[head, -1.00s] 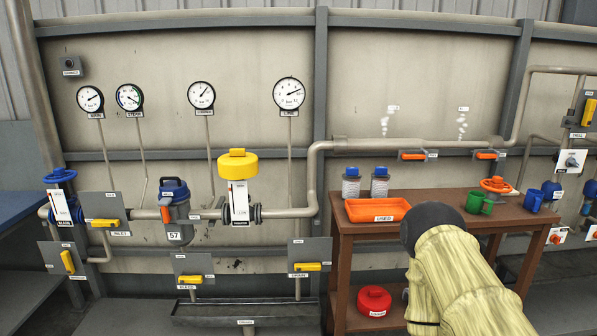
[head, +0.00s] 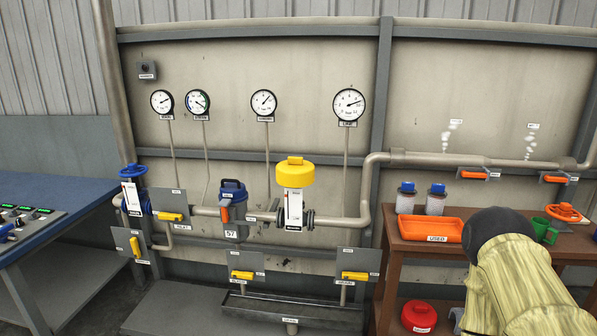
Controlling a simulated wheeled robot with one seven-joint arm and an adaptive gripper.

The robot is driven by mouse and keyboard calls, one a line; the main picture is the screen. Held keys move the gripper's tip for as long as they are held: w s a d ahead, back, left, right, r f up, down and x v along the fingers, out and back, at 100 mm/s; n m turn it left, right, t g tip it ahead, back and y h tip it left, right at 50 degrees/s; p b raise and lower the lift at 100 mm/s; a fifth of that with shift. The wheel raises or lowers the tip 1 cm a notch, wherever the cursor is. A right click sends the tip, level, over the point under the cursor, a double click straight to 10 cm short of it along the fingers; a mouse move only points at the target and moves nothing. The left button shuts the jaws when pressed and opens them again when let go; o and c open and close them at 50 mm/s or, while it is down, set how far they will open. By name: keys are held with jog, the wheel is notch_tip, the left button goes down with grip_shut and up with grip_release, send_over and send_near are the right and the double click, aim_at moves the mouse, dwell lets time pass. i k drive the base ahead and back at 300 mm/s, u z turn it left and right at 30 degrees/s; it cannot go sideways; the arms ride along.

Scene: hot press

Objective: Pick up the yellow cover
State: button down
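The yellow cover (head: 295,173) is a round cap with a raised grip on top. It sits upright on a white-labelled fitting (head: 294,211) in the pipe line, right of the blue-topped filter housing. My arm comes in at the lower right in a pale yellow sleeve with a dark rounded part, in front of the brown table and well right of the cover. My gripper's fingers are not visible in the head view.
A brown table (head: 408,240) at right holds an orange tray (head: 430,236) and blue-capped bottles (head: 405,203). A red round cover (head: 419,316) lies on its lower shelf. A blue bench (head: 60,215) with a control panel stands at left. A trough (head: 280,307) runs below the pipes.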

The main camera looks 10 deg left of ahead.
aim_at(294, 172)
jog(key=k, duration=0.5)
jog(key=u, duration=2)
jog(key=i, duration=4.05)
jog(key=z, duration=3.2)
jog(key=i, duration=0.15)
